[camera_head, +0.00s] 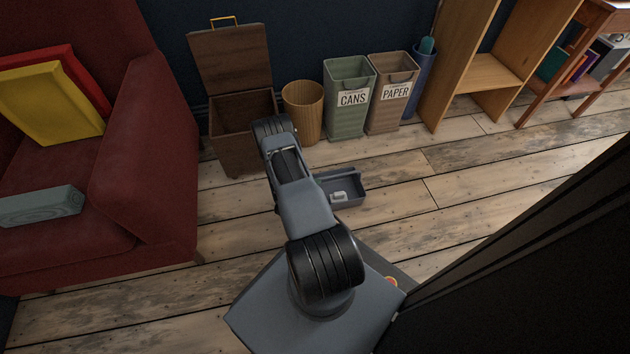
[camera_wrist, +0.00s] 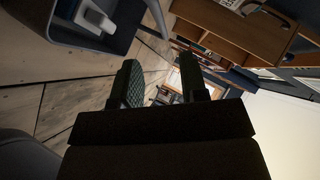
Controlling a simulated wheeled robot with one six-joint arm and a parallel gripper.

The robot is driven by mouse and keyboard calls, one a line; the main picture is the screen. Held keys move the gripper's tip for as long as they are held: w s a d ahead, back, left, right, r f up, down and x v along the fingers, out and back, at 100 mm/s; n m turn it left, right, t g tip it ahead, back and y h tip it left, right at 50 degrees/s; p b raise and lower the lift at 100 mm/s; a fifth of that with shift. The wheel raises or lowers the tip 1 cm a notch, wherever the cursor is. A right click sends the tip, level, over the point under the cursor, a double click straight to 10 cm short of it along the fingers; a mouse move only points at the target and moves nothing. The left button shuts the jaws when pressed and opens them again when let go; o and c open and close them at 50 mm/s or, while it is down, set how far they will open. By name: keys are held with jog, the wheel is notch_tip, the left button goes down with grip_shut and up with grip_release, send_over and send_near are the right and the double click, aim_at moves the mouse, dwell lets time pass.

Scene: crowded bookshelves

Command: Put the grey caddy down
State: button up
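The grey caddy (camera_head: 352,199) appears to rest on the wooden floor, right of my arm in the head view, which hides its left part. A small white item (camera_head: 339,196) lies inside it. The caddy (camera_wrist: 130,22) also shows at the upper left of the wrist view, cut by the frame edge, with the white item in it. My gripper (camera_wrist: 160,85) is open, with nothing between its two fingers. The caddy is to the left of the fingers there, apart from them as far as I can see. The head view does not show the fingertips clearly.
Along the wall stand an open wooden chest (camera_head: 232,122), a wicker bin (camera_head: 303,110), a green cans bin (camera_head: 347,112) and a brown paper bin (camera_head: 389,95). A red armchair (camera_head: 145,150) is at left, a wooden shelf (camera_head: 490,75) at right. Floor right of the caddy is clear.

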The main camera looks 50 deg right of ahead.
jog(key=w+a+r+m+g+y, duration=0.1)
jog(key=w+a+r+m+g, duration=0.2)
jog(key=r+m, duration=0.9)
jog(key=a+r+m+g+y, duration=0.2)
jog(key=a+r+m, duration=0.2)
jog(key=r+m, duration=0.8)
jog(key=s+a+r+m+t+y, duration=0.2)
jog(key=a+r+m+y, duration=0.3)
jog(key=a+r+m, duration=0.3)
jog(key=s+a+r+m+t+y, duration=0.3)
jog(key=a+r+m, duration=0.6)
jog(key=a, duration=0.7)
jog(key=shift+s+r+m+t+y, duration=0.25)
jog(key=shift+m+t+y, duration=0.15)
jog(key=shift+t+y, duration=0.7)
